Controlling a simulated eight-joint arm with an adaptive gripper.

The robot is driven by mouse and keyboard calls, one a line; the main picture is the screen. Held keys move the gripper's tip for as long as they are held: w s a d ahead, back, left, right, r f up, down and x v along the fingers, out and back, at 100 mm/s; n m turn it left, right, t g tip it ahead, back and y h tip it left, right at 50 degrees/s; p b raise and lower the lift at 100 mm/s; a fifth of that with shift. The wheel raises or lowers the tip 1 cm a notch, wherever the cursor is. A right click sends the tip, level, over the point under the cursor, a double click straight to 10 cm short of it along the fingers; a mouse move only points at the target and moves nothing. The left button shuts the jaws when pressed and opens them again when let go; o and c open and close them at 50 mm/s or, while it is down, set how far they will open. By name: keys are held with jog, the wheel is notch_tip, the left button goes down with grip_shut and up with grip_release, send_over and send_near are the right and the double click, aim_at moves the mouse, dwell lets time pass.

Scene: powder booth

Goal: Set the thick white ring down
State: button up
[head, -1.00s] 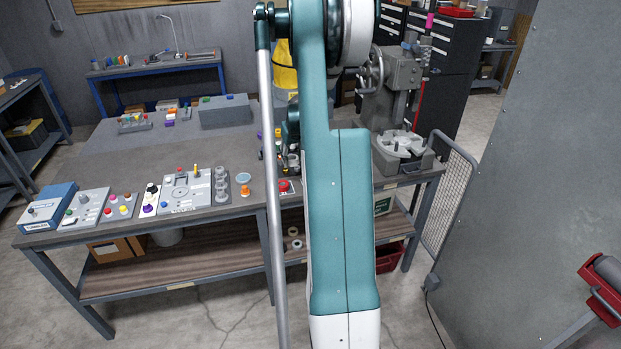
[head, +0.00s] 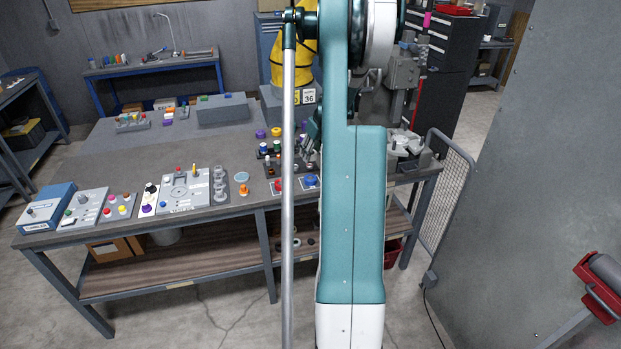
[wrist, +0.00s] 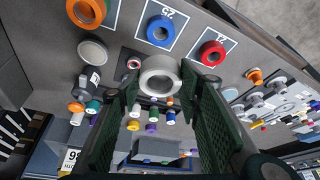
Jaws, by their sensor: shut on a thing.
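The thick white ring (wrist: 160,62) is between the two dark green fingers of my gripper (wrist: 160,80) in the wrist view. The gripper is shut on the ring near the fingertips. The gripper and ring are over the workbench (head: 120,160), among small coloured parts. I cannot tell whether the ring touches the surface under it. In the head view my arm covers most of the gripper, and I cannot make out the ring there.
A blue ring (wrist: 160,30) and a red ring (wrist: 212,53) lie on numbered cards beside the held ring. An orange ring (wrist: 88,12) and a grey disc (wrist: 92,50) are to the left. Several coloured knobs and caps stand close by beyond the fingertips.

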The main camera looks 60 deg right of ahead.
notch_tip(320, 180, down, 6)
dwell(0.5)
jog(key=shift+f, duration=0.15)
jog(key=shift+f+p, duration=0.3)
jog(key=shift+f, duration=1.55)
jog(key=shift+f+b, duration=0.5)
jog(key=o, duration=1)
jog(key=shift+r, duration=0.2)
